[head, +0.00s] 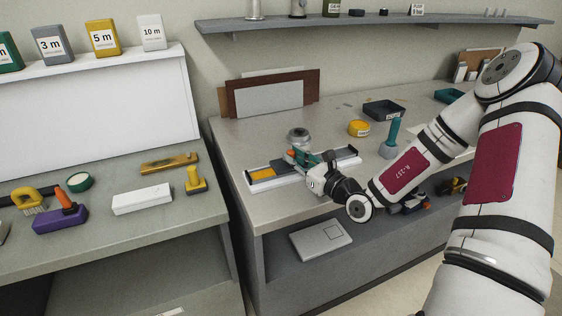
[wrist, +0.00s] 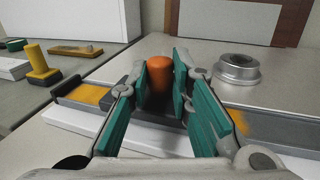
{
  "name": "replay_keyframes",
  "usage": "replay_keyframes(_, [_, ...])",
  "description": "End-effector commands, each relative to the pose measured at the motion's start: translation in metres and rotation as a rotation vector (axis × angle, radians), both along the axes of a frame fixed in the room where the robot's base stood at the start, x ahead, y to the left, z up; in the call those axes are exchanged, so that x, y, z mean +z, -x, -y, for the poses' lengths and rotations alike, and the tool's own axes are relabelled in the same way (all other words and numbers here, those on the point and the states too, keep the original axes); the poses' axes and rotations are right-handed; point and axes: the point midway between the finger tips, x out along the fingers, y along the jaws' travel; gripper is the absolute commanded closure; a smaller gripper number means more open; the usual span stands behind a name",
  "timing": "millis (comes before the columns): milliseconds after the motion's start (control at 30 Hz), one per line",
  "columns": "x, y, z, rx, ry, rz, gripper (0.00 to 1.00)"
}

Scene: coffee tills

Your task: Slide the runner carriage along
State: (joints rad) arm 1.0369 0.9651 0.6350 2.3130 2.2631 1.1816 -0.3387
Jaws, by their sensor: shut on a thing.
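The runner track (head: 256,184) is a long pale base with a dark channel, lying across the right-hand bench. A yellow strip (head: 262,174) shows in the channel at its left; in the wrist view, yellow shows on both sides (wrist: 88,94) of my gripper. The carriage's upright orange knob (wrist: 159,76) stands between my teal finger pads. My gripper (head: 298,158) is shut on this knob, over the middle of the track. The dark carriage body (wrist: 172,108) shows only in part below the knob; my fingers hide the rest.
A round metal piece (head: 298,137) stands just behind the track, close to my gripper. A yellow tape roll (head: 358,128), a teal-handled tool (head: 392,135) and a dark tray (head: 384,110) are farther right. A gap separates the left bench (head: 110,240).

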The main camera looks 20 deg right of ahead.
Motion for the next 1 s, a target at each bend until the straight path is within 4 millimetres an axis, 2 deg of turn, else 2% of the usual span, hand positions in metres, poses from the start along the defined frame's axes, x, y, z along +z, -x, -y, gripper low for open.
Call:
replay_keyframes(600, [0.004, 0.001, -0.040, 0.003, -0.001, 0.009, 1.00])
replay_keyframes(1000, [0.003, 0.001, -0.044, 0.002, 0.000, 0.009, 1.00])
